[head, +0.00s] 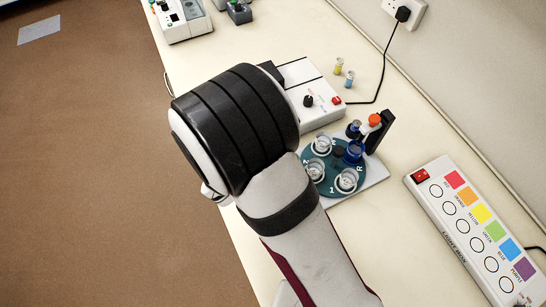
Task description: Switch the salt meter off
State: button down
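No label reading salt meter is legible. A white instrument (181,20) with a small dark display and a red spot stands at the top left, cut by the picture's top edge; it may be the salt meter. A white box (318,104) with a black knob, red and blue marks and a red switch (337,100) stands behind my arm, partly hidden by it. I cannot tell for sure which one is the salt meter, or how its switch is set. My arm fills the middle, and its wrist hides my gripper's fingers.
A teal round holder (319,188) with clear cups stands right of my arm, near blue and orange-capped items. A light box (462,228) lies at the right. Two small vials (339,66) stand near a black cable running to the wall socket (405,14).

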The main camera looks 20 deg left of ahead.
jog(key=shift+f, duration=0.45)
dwell(0.4)
notch_tip(320, 180, up, 8)
dwell(0.9)
